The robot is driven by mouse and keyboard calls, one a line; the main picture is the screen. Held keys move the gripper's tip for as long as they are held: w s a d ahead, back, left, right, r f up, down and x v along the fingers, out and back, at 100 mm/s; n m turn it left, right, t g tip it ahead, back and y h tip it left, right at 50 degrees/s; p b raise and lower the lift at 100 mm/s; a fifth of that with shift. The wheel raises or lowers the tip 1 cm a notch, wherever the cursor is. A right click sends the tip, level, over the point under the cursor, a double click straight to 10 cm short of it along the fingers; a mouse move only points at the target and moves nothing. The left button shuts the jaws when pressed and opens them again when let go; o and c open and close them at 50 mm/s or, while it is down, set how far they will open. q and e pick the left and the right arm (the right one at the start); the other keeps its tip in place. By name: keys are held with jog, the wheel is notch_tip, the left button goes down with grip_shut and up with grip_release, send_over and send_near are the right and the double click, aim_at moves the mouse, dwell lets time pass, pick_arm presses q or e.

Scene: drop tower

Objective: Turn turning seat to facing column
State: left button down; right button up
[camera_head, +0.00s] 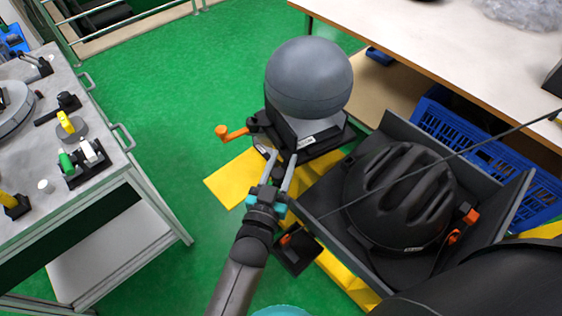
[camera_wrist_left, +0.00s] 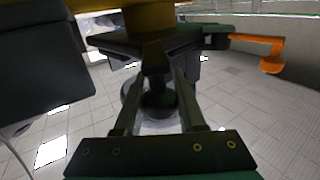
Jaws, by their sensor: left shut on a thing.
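A dark seat-like fixture (camera_head: 335,137) with a pale label stands at the centre of the head view, and a large grey ball (camera_head: 309,78) rests on it. I take this fixture for the turning seat. An orange handle (camera_head: 231,132) sticks out at its left; an orange handle (camera_wrist_left: 270,52) also shows in the wrist view. My left gripper (camera_head: 276,160) reaches its front edge from below. In the left wrist view its fingers (camera_wrist_left: 160,92) close on a dark part hanging under the fixture. I cannot make out the column. My right gripper is out of view.
A black helmet (camera_head: 398,195) sits in a grey open tray (camera_head: 468,235) close at the right. A blue crate (camera_head: 465,135) stands behind it under a table (camera_head: 440,50). A workbench (camera_head: 100,185) with small parts stands at the left. Green floor (camera_head: 180,85) is free between.

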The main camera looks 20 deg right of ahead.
pick_arm(q)
jog(key=c, duration=0.5)
grip_release()
jog(key=p+v, duration=0.2)
jog(key=v, duration=1.3)
jog(key=shift+s, duration=0.15)
